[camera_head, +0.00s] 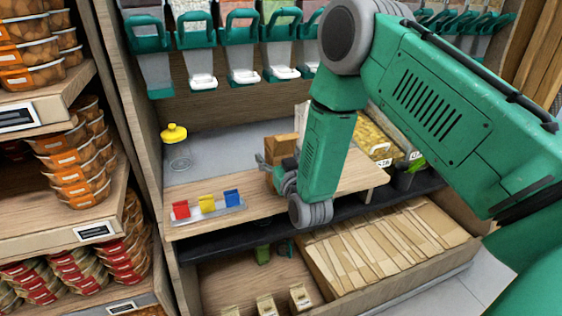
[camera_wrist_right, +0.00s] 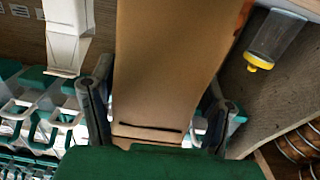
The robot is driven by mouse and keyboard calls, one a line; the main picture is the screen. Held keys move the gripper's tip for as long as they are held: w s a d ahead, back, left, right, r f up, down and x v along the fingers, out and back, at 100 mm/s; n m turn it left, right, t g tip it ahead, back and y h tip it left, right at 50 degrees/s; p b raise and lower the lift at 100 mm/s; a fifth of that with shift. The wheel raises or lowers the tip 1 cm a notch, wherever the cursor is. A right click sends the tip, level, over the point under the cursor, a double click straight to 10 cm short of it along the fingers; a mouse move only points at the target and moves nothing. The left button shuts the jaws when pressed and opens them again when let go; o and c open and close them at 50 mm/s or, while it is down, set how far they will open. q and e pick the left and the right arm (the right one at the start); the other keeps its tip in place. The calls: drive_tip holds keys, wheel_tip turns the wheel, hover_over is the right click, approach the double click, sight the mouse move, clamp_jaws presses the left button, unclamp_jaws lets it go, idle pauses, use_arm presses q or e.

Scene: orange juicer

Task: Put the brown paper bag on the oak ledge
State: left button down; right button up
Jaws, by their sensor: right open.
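The brown paper bag (camera_head: 281,147) stands at the middle of the oak ledge (camera_head: 364,178). Its lower part is hidden behind my right gripper (camera_head: 275,172), so I cannot tell exactly what its base rests on. In the right wrist view the bag (camera_wrist_right: 165,60) fills the space between the two fingers of my right gripper (camera_wrist_right: 155,100). The fingers are open, one on each side of the bag; whether they touch it is unclear. My left gripper is in neither view.
A yellow-capped clear bottle (camera_head: 175,145) stands at the back left. A small rack with red, yellow and blue pieces (camera_head: 207,208) sits on the ledge's left front. Green-handled dispensers (camera_head: 240,45) hang above. A bin of flat paper bags (camera_head: 385,245) lies below.

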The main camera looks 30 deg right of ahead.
drive_tip(key=p+v, duration=0.1)
drive_tip(key=v, duration=1)
drive_tip(key=s+a+f+n+g+y, duration=0.1)
drive_tip(key=s+a+f+g+y, duration=0.2)
drive_tip(key=s+f, duration=0.4)
drive_tip(key=s+a+f+n+g+y, duration=0.1)
drive_tip(key=s+a+f+g, duration=0.1)
drive_tip(key=s+f+g, duration=0.85)
drive_tip(key=s, duration=0.4)
drive_tip(key=s+a+f+n+g, duration=0.1)
drive_tip(key=s+f+g, duration=0.2)
drive_tip(key=s, duration=0.4)
drive_tip(key=shift+s+a+f, duration=0.2)
drive_tip(key=shift+s+f, duration=0.05)
drive_tip(key=shift+s, duration=0.05)
